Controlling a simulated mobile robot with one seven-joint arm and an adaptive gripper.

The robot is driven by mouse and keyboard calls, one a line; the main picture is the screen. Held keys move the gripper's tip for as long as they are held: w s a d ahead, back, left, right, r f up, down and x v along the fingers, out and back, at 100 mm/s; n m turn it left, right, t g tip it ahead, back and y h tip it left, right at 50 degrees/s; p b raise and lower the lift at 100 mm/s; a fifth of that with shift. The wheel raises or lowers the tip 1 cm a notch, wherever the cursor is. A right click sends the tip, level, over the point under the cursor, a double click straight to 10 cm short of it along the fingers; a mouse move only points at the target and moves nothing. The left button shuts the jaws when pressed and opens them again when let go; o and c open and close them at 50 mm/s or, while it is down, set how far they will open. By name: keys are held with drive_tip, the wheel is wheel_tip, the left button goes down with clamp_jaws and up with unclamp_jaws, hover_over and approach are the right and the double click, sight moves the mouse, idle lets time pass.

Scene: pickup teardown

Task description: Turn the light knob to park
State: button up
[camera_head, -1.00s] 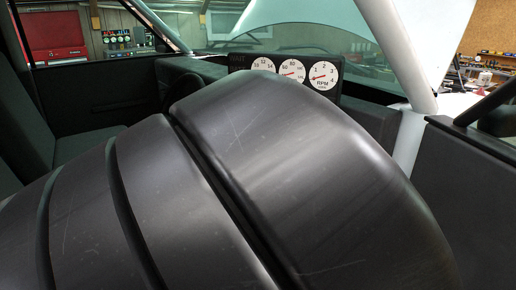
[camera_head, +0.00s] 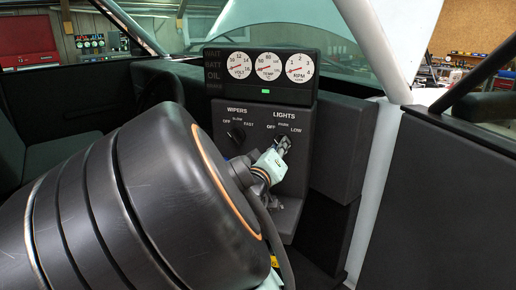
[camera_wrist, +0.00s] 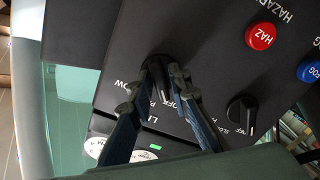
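The black light knob (camera_wrist: 158,67) is on the dark dash panel under the word LIGHTS, with OFF, PARK and LOW around it. My gripper (camera_head: 285,143) is at this knob in the head view. In the wrist view the two fingertips of my gripper (camera_wrist: 163,70) sit close on either side of the knob and appear to press on it. The fingers cover much of the knob, and its exact pointing direction is hard to read. The LOW label lies left of the fingers in the wrist view, OFF to the right.
The wipers knob (camera_head: 236,134) is just left of the light knob. In the wrist view it is right (camera_wrist: 241,109), with a red HAZ button (camera_wrist: 261,36) and a blue button (camera_wrist: 309,71) beyond. The gauge cluster (camera_head: 268,67) stands above. A white pillar (camera_head: 380,180) is right.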

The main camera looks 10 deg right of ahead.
clamp_jaws()
drive_tip(key=m, duration=0.7)
drive_tip(key=shift+m, duration=0.3)
idle(0.6)
unclamp_jaws()
